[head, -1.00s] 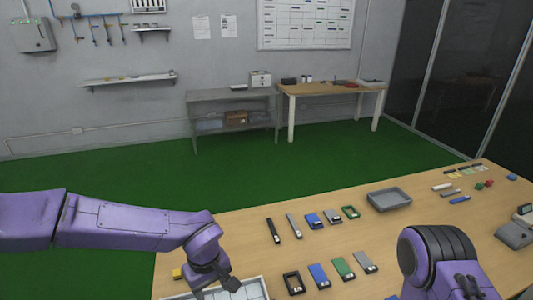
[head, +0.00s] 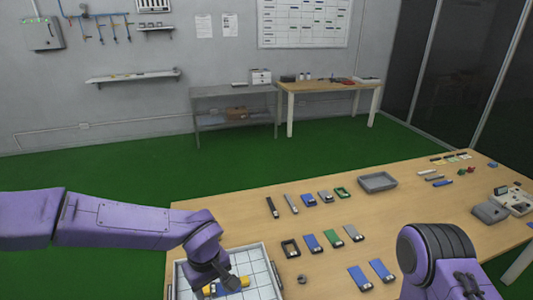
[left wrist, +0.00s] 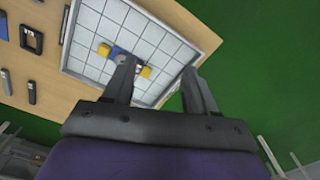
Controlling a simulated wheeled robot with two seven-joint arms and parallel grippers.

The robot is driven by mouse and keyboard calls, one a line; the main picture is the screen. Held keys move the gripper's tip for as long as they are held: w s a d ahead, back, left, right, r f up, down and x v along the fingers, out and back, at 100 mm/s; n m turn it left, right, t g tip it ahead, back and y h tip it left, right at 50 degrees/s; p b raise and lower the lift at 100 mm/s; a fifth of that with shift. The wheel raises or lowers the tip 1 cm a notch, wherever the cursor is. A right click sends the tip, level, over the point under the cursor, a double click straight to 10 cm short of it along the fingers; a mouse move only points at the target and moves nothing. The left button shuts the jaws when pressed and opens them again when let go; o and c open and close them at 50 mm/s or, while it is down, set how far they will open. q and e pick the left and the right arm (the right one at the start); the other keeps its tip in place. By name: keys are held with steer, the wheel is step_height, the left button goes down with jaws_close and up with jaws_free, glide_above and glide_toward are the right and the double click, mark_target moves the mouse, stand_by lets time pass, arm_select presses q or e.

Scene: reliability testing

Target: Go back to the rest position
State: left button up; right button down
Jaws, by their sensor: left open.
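My left gripper (head: 222,283) hangs low over the white gridded tray (head: 262,262) at the table's near left. In the left wrist view its two dark fingers (left wrist: 158,72) are spread apart with nothing between them. A blue piece with yellow ends (left wrist: 146,72) lies in the tray and is partly hidden by one finger. It also shows beneath the gripper in the head view (head: 243,281). My right arm comes in at the lower right over the table. Its gripper does not show.
The wooden table (head: 400,228) holds rows of small blue, green, grey and black devices, a grey bin (head: 377,182) and a grey instrument (head: 490,212) at right. Green floor (head: 110,178) is clear beyond it. A workbench (head: 330,87) stands by the back wall.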

arm_select(q)
steer(key=s+a+f+t+y, duration=0.1)
steer(key=s+a+f+y, duration=0.2)
steer(key=s+a+f, duration=0.4)
steer(key=s+a+f+t+y, duration=0.1)
steer(key=s+a+f+y, duration=0.2)
steer(key=f, duration=0.5)
steer(key=s+a+f+m+t+h, duration=0.1)
steer(key=s+a+f, duration=0.25)
steer(key=s, duration=0.25)
steer(key=s+a+f+h, duration=0.1)
steer(key=s+a+f, duration=0.1)
steer(key=s+a, duration=0.35)
step_height(320, 180, down, 14)
steer(key=s+d+b, duration=0.2)
steer(key=b, duration=1.1)
steer(key=shift+s+h, duration=0.2)
steer(key=shift+h, duration=0.1)
arm_select(e)
step_height(320, 180, down, 14)
steer(key=shift+r, duration=0.25)
steer(key=shift+s, duration=0.1)
